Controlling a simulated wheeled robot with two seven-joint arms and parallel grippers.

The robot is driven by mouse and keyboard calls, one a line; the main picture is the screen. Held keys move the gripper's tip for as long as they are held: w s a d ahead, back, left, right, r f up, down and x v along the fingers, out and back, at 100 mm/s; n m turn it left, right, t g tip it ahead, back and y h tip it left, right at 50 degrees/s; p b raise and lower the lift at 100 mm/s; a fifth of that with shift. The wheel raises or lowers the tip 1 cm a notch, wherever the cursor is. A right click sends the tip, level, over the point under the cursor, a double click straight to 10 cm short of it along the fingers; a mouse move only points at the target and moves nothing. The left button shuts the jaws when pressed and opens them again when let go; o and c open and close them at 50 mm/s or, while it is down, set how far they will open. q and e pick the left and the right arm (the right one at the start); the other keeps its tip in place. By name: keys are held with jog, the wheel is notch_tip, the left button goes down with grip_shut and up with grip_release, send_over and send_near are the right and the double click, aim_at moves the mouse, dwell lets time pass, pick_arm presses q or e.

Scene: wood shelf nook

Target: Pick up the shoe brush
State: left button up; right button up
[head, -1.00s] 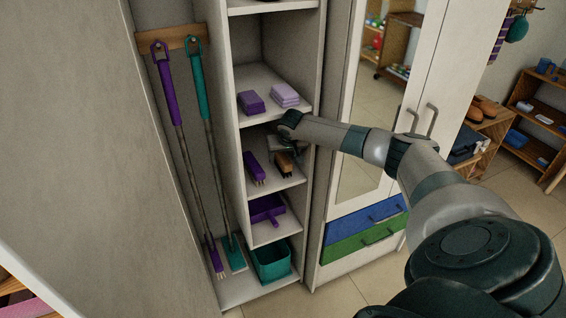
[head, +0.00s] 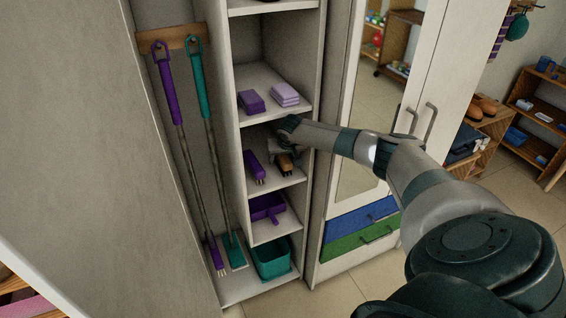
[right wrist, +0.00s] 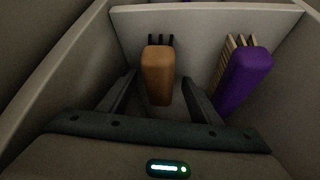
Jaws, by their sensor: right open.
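The shoe brush (head: 285,168), brown with dark bristles, lies on the middle shelf of the narrow cupboard, partly hidden by my right gripper (head: 283,156) in the head view. In the right wrist view the brown brush (right wrist: 157,72) lies between the two spread fingers of my right gripper (right wrist: 161,84), one finger on each side. The gripper is open; I cannot tell whether a finger touches the brush. My left gripper is in neither view.
A purple brush (head: 254,167) lies on the same shelf, left of the brown one; it also shows close to the right finger in the wrist view (right wrist: 245,78). The shelf above holds a purple block (head: 251,102) and lilac sponges (head: 285,94). Cupboard walls are close on both sides.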

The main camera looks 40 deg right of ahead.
jog(key=shift+f, duration=0.25)
dwell(0.5)
jog(key=shift+c, duration=0.4)
jog(key=c, duration=1.2)
